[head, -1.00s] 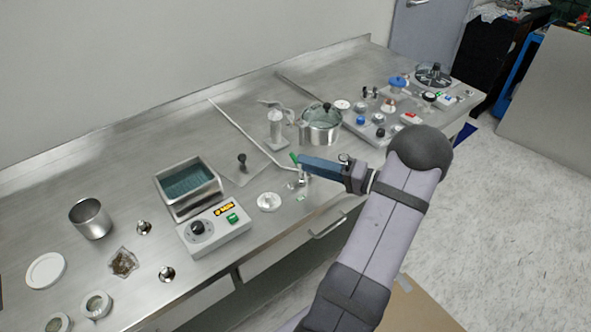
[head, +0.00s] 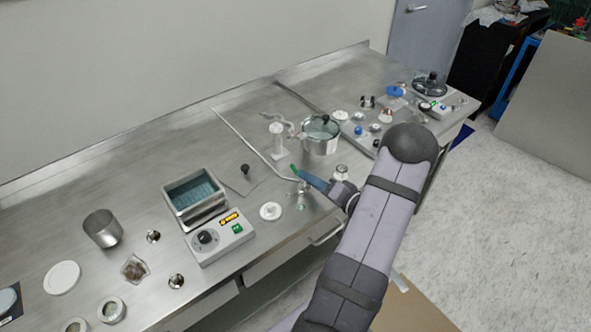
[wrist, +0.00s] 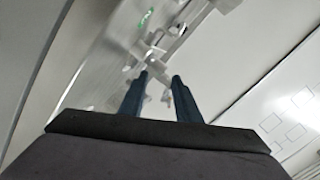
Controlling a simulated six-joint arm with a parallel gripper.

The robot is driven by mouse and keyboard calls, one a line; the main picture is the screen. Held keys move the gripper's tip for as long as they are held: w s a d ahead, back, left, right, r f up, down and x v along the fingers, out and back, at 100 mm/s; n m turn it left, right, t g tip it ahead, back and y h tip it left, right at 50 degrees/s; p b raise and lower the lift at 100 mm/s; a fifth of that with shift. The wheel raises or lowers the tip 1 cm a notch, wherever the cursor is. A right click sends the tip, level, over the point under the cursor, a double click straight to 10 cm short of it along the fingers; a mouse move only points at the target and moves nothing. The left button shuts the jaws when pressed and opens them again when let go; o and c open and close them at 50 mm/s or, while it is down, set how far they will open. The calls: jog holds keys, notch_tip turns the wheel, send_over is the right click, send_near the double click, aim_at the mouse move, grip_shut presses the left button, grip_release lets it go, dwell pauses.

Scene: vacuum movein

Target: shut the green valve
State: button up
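The green valve handle (head: 295,170) shows in the head view as a short green lever by the lower end of a thin metal pipe (head: 248,138), above a metal fitting near the bench's front edge. My gripper (head: 306,176) has blue fingers, and its tips are right beside the green handle; whether they touch it I cannot tell. In the wrist view my gripper (wrist: 160,76) is open, its two fingers apart with nothing clearly held between them. Blurred metal parts lie beyond the tips. A small green patch shows at the top there; I cannot tell what it is.
A lidded pot (head: 320,140) and a white-topped pump (head: 277,140) stand behind the pipe. A water bath (head: 194,195) with a control box (head: 219,238) and a small white disc (head: 270,211) are to the left. Knobs and small parts crowd the bench's far right.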

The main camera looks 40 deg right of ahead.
aim_at(296, 170)
jog(key=shift+p+x, duration=1.3)
jog(key=shift+x, duration=2.15)
grip_shut()
